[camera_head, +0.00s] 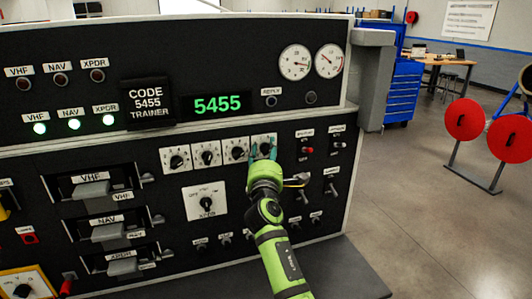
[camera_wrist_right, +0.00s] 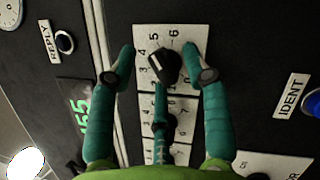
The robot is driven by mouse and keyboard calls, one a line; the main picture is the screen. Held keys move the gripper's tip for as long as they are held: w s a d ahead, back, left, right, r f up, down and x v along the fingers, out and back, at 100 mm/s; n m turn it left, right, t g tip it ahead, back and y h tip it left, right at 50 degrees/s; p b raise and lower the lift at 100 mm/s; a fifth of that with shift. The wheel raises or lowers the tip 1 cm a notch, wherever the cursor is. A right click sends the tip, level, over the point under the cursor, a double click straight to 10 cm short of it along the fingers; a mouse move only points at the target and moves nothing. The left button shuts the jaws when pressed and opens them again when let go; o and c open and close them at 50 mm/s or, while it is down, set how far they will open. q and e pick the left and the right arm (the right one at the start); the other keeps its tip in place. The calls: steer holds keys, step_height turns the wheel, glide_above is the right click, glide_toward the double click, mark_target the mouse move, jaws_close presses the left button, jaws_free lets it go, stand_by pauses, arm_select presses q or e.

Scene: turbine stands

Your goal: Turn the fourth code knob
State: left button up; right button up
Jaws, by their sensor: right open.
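The fourth code knob (camera_wrist_right: 164,66), black with a pale pointer line, sits on a white numbered plate. In the head view the knob (camera_head: 265,147) is the rightmost of the row and partly hidden by my right gripper (camera_head: 263,154). In the right wrist view my right gripper (camera_wrist_right: 160,56) is open, its teal fingers spread around the knob. Gaps show between the side fingertips and the knob. The other code knobs (camera_head: 207,155) stand to the left. The green display (camera_head: 218,104) reads 5455, and the label (camera_head: 148,102) reads CODE 5455 TRAINER. My left gripper is not seen.
Small toggle switches (camera_head: 307,150) sit right of the knob row. A larger rotary knob (camera_head: 207,203) is below it. Drawer-like units with grey handles (camera_head: 92,189) are on the left. Three green lamps (camera_head: 74,124) are lit. Open floor (camera_head: 420,190) lies right of the panel.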

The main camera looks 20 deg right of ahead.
steer(key=shift+s, duration=0.1)
steer(key=v, duration=0.7)
steer(key=shift+s, duration=0.2)
steer(key=shift+f, duration=0.1)
